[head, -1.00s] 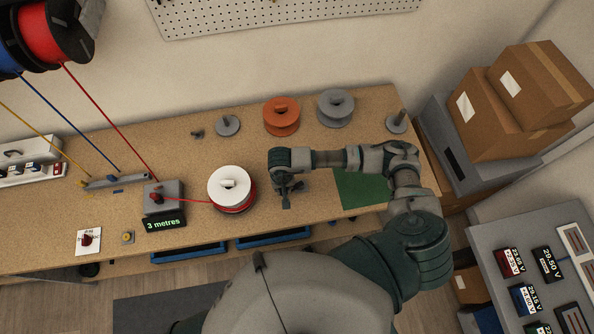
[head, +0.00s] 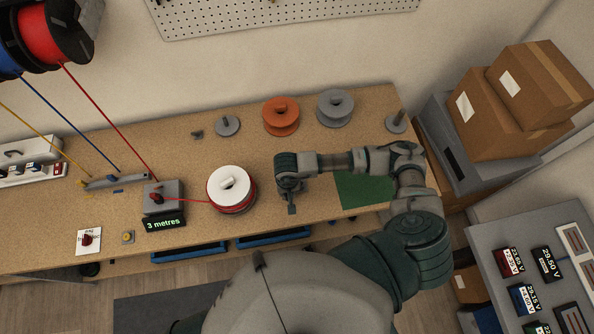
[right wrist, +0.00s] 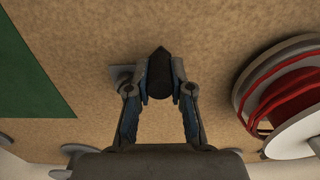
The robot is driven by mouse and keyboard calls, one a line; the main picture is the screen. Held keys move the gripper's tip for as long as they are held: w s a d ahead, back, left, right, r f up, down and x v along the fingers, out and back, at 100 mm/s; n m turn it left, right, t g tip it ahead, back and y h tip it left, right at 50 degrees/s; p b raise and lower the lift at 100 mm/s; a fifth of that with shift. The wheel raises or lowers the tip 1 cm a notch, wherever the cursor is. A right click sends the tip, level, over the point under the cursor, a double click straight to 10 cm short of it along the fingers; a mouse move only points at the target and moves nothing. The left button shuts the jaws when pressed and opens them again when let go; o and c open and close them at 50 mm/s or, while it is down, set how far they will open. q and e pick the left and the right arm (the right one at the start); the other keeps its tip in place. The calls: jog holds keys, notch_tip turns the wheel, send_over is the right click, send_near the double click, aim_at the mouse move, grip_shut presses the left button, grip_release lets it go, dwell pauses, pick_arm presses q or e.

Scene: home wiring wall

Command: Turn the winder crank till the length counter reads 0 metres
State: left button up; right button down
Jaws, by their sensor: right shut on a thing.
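The winder's white spool (head: 226,181), with red wire wound on it, stands on the bench; its wound side also shows at the right of the right wrist view (right wrist: 290,95). The length counter (head: 165,224) reads 3 metres. My right gripper (head: 291,187) is over the bench just right of the spool. In the right wrist view, its fingers (right wrist: 159,80) are shut on a dark knob, apparently the crank handle (right wrist: 159,72). The crank's arm is mostly hidden under the gripper. My left gripper is not in view.
The red wire runs from the spool through a grey box (head: 164,196) left of it. An orange spool (head: 281,116) and a grey spool (head: 335,107) stand at the back. A green mat (head: 362,189) lies to the right. Boxes (head: 540,85) are stacked beyond the bench's right end.

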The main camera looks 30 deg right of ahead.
jog(key=shift+s+d+r, duration=0.1)
jog(key=shift+s+d, duration=0.45)
jog(key=shift+d, duration=0.2)
jog(key=shift+s+d, duration=0.55)
jog(key=shift+d, duration=0.3)
jog(key=shift+s+d+b, duration=0.15)
jog(key=shift+s+d, duration=0.05)
jog(key=shift+d, duration=0.35)
jog(key=shift+s+d+b, duration=0.15)
jog(key=shift+d, duration=0.35)
